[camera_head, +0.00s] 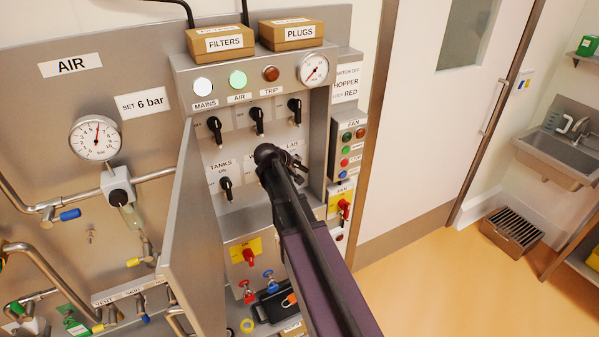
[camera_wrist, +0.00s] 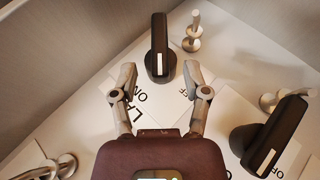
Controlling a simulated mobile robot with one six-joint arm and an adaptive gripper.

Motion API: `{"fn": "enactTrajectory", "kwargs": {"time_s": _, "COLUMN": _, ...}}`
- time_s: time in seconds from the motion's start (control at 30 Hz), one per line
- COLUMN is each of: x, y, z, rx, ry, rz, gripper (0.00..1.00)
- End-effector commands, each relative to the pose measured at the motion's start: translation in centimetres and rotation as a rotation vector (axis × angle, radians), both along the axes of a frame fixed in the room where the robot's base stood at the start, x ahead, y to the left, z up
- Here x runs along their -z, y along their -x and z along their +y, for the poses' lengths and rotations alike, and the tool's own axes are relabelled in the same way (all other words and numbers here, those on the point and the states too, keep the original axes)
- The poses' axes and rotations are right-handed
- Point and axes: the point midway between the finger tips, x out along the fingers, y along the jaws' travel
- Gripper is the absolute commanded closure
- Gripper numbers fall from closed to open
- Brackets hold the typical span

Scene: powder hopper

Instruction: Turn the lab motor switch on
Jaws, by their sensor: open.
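In the head view, the grey motor panel (camera_head: 240,205) carries black rotary switches in two rows. The LAB label (camera_head: 292,147) is at the right of the lower row, and its switch is largely hidden by my arm and gripper. In the wrist view, my gripper (camera_wrist: 160,74) is open, with one finger on each side of the near end of a black switch handle (camera_wrist: 160,45) with a white mark. I cannot tell whether they touch. Lettering with ON lies beside it, partly covered and rotated. A second black handle (camera_wrist: 268,138) stands at the right.
Metal pegs (camera_wrist: 192,32) stand beside the handles. The open cabinet door (camera_head: 190,235) is left of the panel. A TANKS switch (camera_head: 225,187) is at the lower left, and upper switches (camera_head: 256,120) are above. The fan box (camera_head: 348,145) is to the right.

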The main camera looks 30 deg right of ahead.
Motion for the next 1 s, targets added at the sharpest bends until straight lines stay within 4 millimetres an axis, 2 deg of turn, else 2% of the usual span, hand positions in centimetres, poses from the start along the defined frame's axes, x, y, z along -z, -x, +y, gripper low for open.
{"fn": "enactTrajectory", "kwargs": {"time_s": 0.1, "x": 1.3, "y": -0.7, "z": -1.0, "rx": 0.0, "ry": 0.001, "rz": 0.0, "gripper": 0.4}}
{"fn": "enactTrajectory", "kwargs": {"time_s": 0.4, "x": 3.1, "y": -1.8, "z": -2.8, "rx": 0.001, "ry": 0.0, "rz": -0.001, "gripper": 0.4}}
{"fn": "enactTrajectory", "kwargs": {"time_s": 0.93, "x": 3.4, "y": -2.1, "z": -3.4, "rx": -0.001, "ry": 0.0, "rz": -0.001, "gripper": 0.4}}
{"fn": "enactTrajectory", "kwargs": {"time_s": 0.97, "x": 3.4, "y": -2.1, "z": -3.4, "rx": -0.001, "ry": 0.0, "rz": -0.001, "gripper": 0.46}}
{"fn": "enactTrajectory", "kwargs": {"time_s": 1.0, "x": 3.4, "y": -2.1, "z": -3.4, "rx": -0.001, "ry": 0.0, "rz": -0.001, "gripper": 0.58}}
